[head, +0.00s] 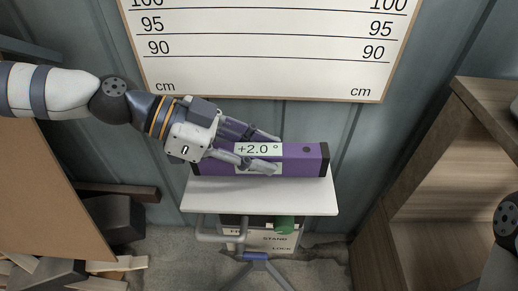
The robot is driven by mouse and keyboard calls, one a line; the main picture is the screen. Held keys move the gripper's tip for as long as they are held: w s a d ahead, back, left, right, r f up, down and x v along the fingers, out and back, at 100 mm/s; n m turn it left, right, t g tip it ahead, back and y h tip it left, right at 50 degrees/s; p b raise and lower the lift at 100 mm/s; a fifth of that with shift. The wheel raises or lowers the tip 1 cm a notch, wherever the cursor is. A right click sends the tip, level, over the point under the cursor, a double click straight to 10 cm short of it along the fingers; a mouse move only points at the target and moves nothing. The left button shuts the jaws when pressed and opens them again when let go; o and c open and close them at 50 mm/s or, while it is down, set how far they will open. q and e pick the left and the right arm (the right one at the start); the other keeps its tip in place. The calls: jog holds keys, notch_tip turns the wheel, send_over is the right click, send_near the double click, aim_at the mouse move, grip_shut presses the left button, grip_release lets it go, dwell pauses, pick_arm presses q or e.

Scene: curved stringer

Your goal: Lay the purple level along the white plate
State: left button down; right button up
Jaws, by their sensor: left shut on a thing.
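The purple level (298,167) is a long box with black end caps and a display reading +2.0 °. It lies lengthwise from left to right at the white plate (265,198), over its back part. Whether its underside touches the plate all along cannot be told. My left gripper (268,152) comes in from the left and is shut on the level, with its fingers on the near and far sides. The gripper hides part of the level's left half. My right gripper is not in view; only a piece of my right arm shows at the right edge.
The plate sits on a stand (262,258) with a green knob (284,224) and printed labels. A height chart (270,45) hangs on the wall behind. A wooden shelf (440,150) stands at the right. A brown board (50,190) and wood scraps (98,284) are at the left.

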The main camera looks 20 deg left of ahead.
pick_arm(q)
jog(key=shift+f, duration=0.45)
jog(key=c, duration=1.2)
grip_release()
jog(key=shift+a, duration=0.1)
